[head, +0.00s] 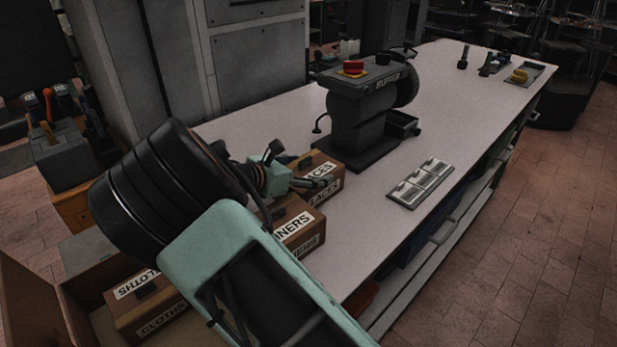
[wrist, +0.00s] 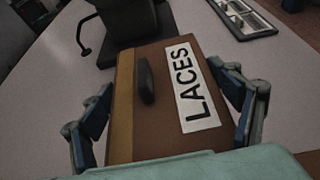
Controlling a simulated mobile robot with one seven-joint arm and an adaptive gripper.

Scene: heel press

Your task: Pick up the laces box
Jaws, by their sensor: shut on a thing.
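The laces box (head: 332,189) is a brown box with a white label, standing on the light bench top behind the liners box. It also fills the middle of the wrist view (wrist: 150,70), with its "LACES" label and a dark knob on its top. My gripper (head: 318,183) is at the box. In the wrist view its fingers (wrist: 168,118) lie on the left and right sides of the box, shut on it. My arm hides part of the box in the head view.
A box labelled "...NERS" (head: 312,240) stands just in front, and a cloths box (head: 122,310) at lower left. A dark buffer machine (head: 352,125) stands behind the laces box. A segmented grey tray (head: 420,183) lies to the right.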

